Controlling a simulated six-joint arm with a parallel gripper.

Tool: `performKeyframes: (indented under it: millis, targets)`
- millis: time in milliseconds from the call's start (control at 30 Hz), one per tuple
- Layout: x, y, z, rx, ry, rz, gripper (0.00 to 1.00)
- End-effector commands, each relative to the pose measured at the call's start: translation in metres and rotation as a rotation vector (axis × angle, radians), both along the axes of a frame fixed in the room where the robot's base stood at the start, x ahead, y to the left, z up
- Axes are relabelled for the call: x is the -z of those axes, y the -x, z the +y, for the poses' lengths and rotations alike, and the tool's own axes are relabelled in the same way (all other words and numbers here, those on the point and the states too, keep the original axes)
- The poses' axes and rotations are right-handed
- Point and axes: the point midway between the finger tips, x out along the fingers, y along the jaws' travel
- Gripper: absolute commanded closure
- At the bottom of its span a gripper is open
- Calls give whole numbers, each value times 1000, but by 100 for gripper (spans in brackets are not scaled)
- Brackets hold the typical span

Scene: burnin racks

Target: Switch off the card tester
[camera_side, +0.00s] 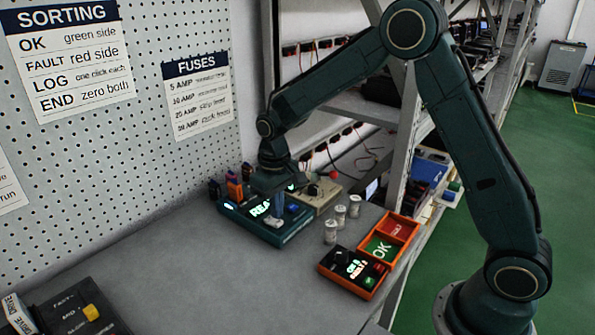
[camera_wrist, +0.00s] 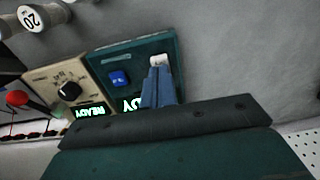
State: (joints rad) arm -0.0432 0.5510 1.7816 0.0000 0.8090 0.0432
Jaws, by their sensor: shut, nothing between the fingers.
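A teal box (camera_side: 266,229), likely the card tester, stands on the grey bench; no name on it is readable. Its lit green READY display (camera_side: 260,208) is partly hidden by my gripper in both views. A blue button (camera_wrist: 119,78) sits on its top face. A small white part (camera_wrist: 159,60), perhaps a switch, is near one edge of that face. My gripper (camera_wrist: 158,82) is shut and empty, pointing down over the box, its tips right at the white part. I cannot tell whether they touch it.
A beige box (camera_wrist: 68,86) with a black knob and READY display stands beside it. Three white fuses (camera_side: 341,216) stand nearby. An orange green-and-red tray (camera_side: 413,219) and a counter box (camera_side: 352,268) are to the right. A black drive unit (camera_side: 75,311) is at front left; bench between is clear.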

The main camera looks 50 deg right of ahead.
Motion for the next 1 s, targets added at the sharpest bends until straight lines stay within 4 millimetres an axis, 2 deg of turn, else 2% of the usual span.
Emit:
performKeyframes:
  millis: [1000]
  targets:
    - [6,0,0,0,0,1,100]
